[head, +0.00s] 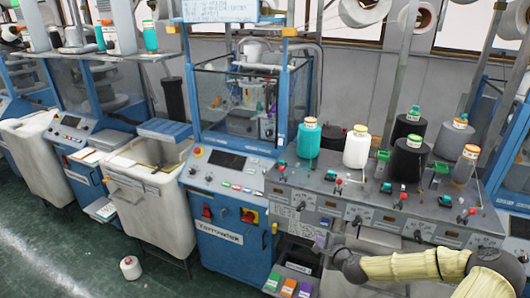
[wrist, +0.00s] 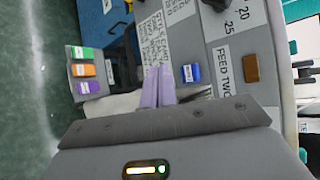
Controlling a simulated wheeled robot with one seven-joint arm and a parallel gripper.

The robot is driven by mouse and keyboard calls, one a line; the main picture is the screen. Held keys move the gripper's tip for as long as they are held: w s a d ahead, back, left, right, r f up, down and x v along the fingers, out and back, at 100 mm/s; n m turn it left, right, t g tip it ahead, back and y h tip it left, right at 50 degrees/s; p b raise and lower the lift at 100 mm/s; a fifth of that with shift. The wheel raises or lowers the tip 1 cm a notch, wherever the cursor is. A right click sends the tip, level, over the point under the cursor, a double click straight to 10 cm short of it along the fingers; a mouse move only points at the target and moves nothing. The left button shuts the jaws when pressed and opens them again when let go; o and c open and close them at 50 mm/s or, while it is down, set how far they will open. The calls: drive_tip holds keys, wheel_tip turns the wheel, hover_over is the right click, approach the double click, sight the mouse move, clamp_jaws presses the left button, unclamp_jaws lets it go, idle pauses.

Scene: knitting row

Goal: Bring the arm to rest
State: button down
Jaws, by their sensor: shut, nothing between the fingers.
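My gripper (wrist: 158,74) shows in the wrist view with its two lilac fingers side by side and shut, with nothing held between them. It is in front of a grey machine panel (wrist: 205,30) with printed labels, and I cannot tell the gap to it. In the head view, my arm in its cream ribbed sleeve reaches in from the lower right, and its dark end is low in front of the bench.
A grey bench (head: 330,185) carries teal (head: 307,138), white (head: 356,147) and black (head: 408,160) yarn cones. A blue knitting machine (head: 225,240) stands left of it, beside a white bin (head: 150,210). A small cone (head: 131,268) is on the green floor (head: 60,240), which is otherwise mostly clear.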

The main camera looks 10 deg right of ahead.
drive_tip(key=s+a+f+n+g+y+b, duration=0.1)
drive_tip(key=s+a+n+g, duration=0.2)
drive_tip(key=a+n, duration=0.25)
drive_tip(key=s+a+f+n+g+y, duration=0.1)
drive_tip(key=s+a+n+g, duration=0.25)
drive_tip(key=a+n, duration=0.2)
drive_tip(key=s+a+r+n+g+h+b, duration=0.1)
drive_tip(key=s+a+r+n+g, duration=0.1)
drive_tip(key=s+r+n, duration=0.2)
drive_tip(key=s+a+r+n+g+h+b, duration=0.1)
drive_tip(key=s+r+n, duration=0.4)
drive_tip(key=s+r, duration=0.5)
drive_tip(key=s+a+g+h, duration=0.1)
drive_tip(key=s+a, duration=0.1)
drive_tip(key=s, duration=0.1)
drive_tip(key=shift+s+a+r, duration=0.15)
drive_tip(key=shift+s+a, duration=0.2)
drive_tip(key=shift+s, duration=0.05)
